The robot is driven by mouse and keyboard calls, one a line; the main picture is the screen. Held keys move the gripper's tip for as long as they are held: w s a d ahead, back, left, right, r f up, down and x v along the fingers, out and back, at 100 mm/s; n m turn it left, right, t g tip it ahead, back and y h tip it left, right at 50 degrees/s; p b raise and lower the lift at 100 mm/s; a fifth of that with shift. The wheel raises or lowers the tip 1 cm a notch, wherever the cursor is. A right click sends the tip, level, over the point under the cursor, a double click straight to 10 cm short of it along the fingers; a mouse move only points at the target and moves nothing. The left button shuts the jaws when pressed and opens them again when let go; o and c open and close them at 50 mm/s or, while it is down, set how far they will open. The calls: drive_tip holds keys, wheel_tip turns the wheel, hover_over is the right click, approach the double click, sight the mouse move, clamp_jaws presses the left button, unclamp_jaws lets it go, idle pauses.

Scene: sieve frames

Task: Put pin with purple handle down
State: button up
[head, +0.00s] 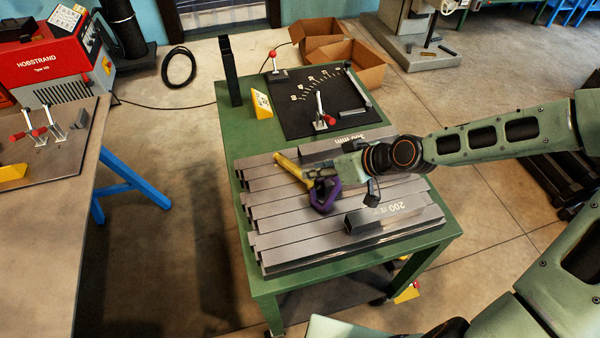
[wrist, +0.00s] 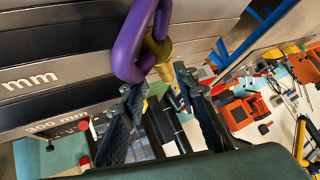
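The pin's purple handle (head: 323,194) is a closed loop, and its brass-yellow shaft (head: 290,166) points to the far left, over the metal bars. My gripper (head: 318,180) is at the pin where the handle meets the shaft. In the wrist view, the purple handle (wrist: 128,45) and a brass collar (wrist: 161,52) are at the fingertips of my gripper (wrist: 161,88).
Grey metal bars (head: 290,222) cover the near part of the green table (head: 245,137). A short block marked 200 (head: 385,216) lies on them to the right. A dark fixture plate (head: 300,120) with red-handled clamps is behind. Another workbench (head: 50,230) stands left.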

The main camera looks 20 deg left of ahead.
drive_tip(key=shift+x, duration=2.65)
drive_tip(key=shift+s, duration=0.1)
clamp_jaws()
drive_tip(key=shift+a+r, duration=0.1)
drive_tip(key=shift+r, duration=0.05)
